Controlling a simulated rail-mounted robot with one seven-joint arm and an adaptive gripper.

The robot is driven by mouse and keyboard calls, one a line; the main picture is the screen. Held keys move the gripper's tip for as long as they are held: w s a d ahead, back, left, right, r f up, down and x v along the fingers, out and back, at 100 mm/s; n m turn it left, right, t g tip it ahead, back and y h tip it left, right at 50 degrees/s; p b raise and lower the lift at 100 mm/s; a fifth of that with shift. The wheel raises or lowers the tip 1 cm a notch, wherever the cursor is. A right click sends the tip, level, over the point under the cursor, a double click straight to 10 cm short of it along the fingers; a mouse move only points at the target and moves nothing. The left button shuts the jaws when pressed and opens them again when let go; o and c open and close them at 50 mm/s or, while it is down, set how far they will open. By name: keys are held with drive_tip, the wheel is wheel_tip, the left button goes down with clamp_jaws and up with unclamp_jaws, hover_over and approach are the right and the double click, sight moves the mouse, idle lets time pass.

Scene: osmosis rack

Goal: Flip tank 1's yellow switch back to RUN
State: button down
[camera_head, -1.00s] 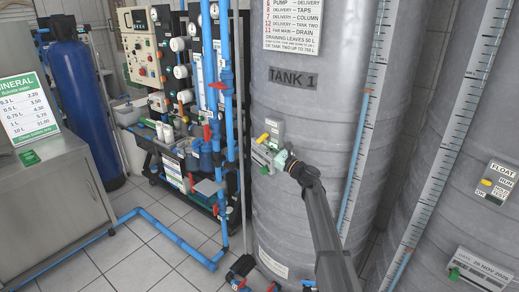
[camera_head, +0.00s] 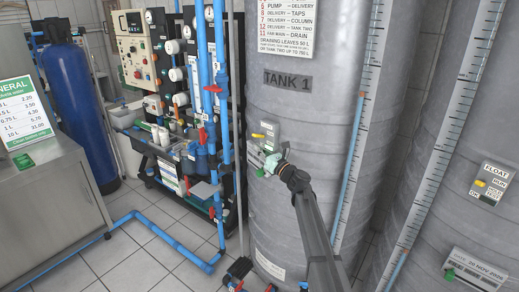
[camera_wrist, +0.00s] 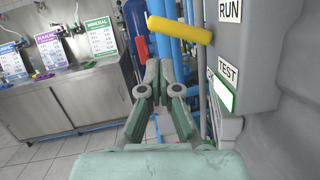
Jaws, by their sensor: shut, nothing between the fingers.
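Tank 1 (camera_head: 300,115) is the large grey cylinder, with a TANK 1 plate. Its small grey switch box (camera_head: 271,129) carries a yellow switch (camera_head: 259,136). In the wrist view the yellow switch (camera_wrist: 180,28) is a thick lever sticking out leftward from the box, its free end tilted up. The RUN label (camera_wrist: 229,10) is above its base and the TEST label (camera_wrist: 228,72) below; its exact setting is unclear. My gripper (camera_wrist: 158,66) is shut and empty, its fingertips below the lever with a visible gap. In the head view my gripper (camera_head: 268,161) is just below the box.
Blue pipes (camera_head: 224,110) and a pump panel (camera_head: 140,48) stand left of tank 1.

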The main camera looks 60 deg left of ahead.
drive_tip(key=d+f+b, duration=0.4)
drive_tip(key=d+f, duration=0.1)
drive_tip(key=d, duration=0.5)
drive_tip(key=shift+w, duration=0.25)
